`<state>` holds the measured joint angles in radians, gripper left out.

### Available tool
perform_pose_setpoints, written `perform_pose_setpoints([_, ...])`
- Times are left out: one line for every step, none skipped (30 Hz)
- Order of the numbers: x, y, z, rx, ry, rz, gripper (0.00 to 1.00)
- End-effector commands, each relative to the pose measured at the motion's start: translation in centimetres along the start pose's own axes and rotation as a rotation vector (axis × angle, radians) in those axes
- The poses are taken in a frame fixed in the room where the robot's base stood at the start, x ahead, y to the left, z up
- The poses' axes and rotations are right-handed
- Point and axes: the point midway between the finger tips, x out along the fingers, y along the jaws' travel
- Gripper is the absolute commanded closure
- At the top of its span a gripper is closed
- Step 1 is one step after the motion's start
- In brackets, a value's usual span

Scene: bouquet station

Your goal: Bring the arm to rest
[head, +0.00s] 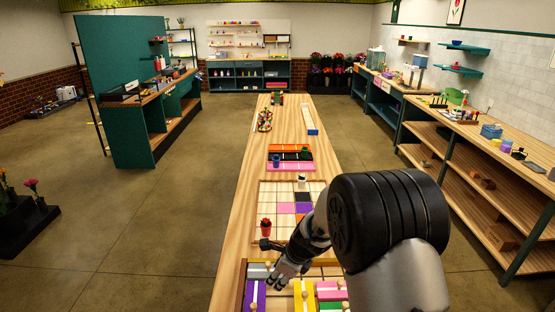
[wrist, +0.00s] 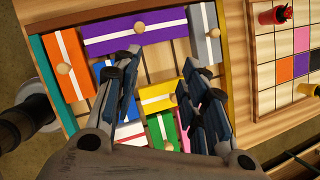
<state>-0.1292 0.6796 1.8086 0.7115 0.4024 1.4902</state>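My arm reaches down from the right in the head view, with my gripper (head: 283,273) low over the near end of the long wooden table (head: 245,215). In the wrist view my gripper (wrist: 162,60) has its two dark fingers spread well apart, with nothing between them. Below it is a wooden tray (wrist: 232,62) of coloured sliding blocks. The purple block (wrist: 120,33), orange block (wrist: 67,65), grey block (wrist: 204,35) and yellow block (wrist: 160,97) each carry a white stripe; several have round wooden knobs. The fingers partly hide blue, red, green and pink blocks.
Beyond the tray lies a grid board (head: 272,197) with coloured squares and a red piece (head: 266,227) at its near left. Farther along are a striped tray (head: 290,168), a beaded object (head: 265,121) and a long narrow box (head: 310,120).

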Motion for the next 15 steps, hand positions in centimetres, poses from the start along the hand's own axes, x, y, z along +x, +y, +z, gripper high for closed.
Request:
perform_pose_setpoints([-1.1, 0.2, 0.0, -0.061, -0.006, -0.006, 0.6])
perform_pose_setpoints([-1.9, 0.3, 0.0, -0.101, -0.008, -0.007, 0.6])
perform_pose_setpoints([-3.0, 0.6, 0.0, -0.159, -0.01, -0.011, 0.6])
perform_pose_setpoints([-3.8, 0.9, 0.0, -0.207, -0.01, -0.012, 0.6])
perform_pose_setpoints([-4.7, 1.1, -0.1, -0.259, -0.011, -0.016, 0.6])
perform_pose_setpoints([-6.1, 1.7, -0.3, -0.336, -0.011, -0.02, 0.6])
perform_pose_setpoints([-7.1, 2.1, -0.5, -0.399, -0.009, -0.023, 0.6])
perform_pose_setpoints([-8.2, 2.6, -0.8, -0.465, -0.007, -0.027, 0.6])
perform_pose_setpoints([-9.6, 3.5, -1.3, -0.557, -0.001, -0.032, 0.6])
perform_pose_setpoints([-10.6, 4.2, -1.8, -0.628, 0.004, -0.034, 0.6])
perform_pose_setpoints([-11.6, 4.9, -2.3, -0.697, 0.011, -0.037, 0.6])
perform_pose_setpoints([-12.8, 5.9, -3.0, -0.79, 0.022, -0.039, 0.6])
perform_pose_setpoints([-13.7, 6.7, -3.6, -0.86, 0.031, -0.041, 0.6])
perform_pose_setpoints([-14.5, 7.5, -4.2, -0.927, 0.041, -0.043, 0.6])
perform_pose_setpoints([-15.6, 8.6, -5.1, -1.018, 0.056, -0.044, 0.6])
